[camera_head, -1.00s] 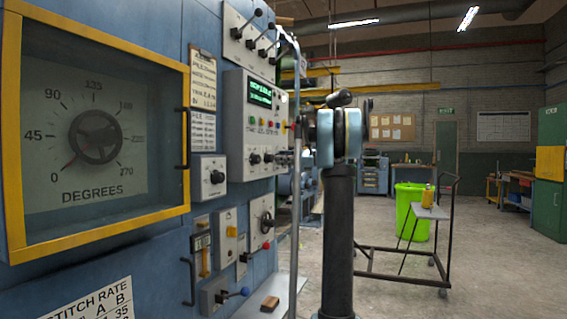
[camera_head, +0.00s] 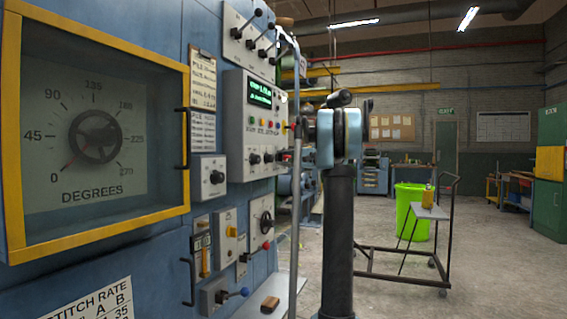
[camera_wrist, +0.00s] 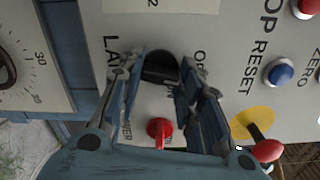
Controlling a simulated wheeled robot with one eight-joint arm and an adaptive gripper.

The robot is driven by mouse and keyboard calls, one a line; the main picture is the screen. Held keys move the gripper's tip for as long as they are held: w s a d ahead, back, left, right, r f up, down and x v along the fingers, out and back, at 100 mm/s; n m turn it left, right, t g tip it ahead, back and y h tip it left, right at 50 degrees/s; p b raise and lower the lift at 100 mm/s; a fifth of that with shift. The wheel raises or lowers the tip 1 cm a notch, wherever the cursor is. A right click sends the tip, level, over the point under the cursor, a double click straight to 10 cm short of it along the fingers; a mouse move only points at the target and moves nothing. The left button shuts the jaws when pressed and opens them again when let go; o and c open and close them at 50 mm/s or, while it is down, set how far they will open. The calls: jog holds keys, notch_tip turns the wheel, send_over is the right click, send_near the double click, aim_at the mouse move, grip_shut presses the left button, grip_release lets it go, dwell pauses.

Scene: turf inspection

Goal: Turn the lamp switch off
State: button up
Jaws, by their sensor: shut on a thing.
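A black lamp switch knob (camera_wrist: 160,68) sits on the pale panel in the wrist view, with partly covered lettering starting "LA" beside it and "O" on the other side. My gripper (camera_wrist: 162,72) has one finger on each side of this knob and is shut on it. The fingers hide part of the labels, so the switch's setting cannot be read. In the head view my arm reaches the control panel (camera_head: 236,140), and the fingertips and the knob cannot be made out there.
A red knob (camera_wrist: 160,128) lies between the fingers, nearer the palm. A blue button (camera_wrist: 279,72) and a red-tipped lever (camera_wrist: 266,150) are to the right. In the head view, a glass-fronted degree dial (camera_head: 95,136) is left; a cart (camera_head: 405,278) and green bin (camera_head: 411,205) stand right.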

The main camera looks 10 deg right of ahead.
jog(key=shift+s+f+n, duration=0.1)
jog(key=shift+f+n, duration=0.05)
jog(key=shift+n, duration=1.05)
jog(key=o, duration=1)
jog(key=shift+f, duration=0.1)
jog(key=shift+o, duration=0.3)
jog(key=v, duration=1.2)
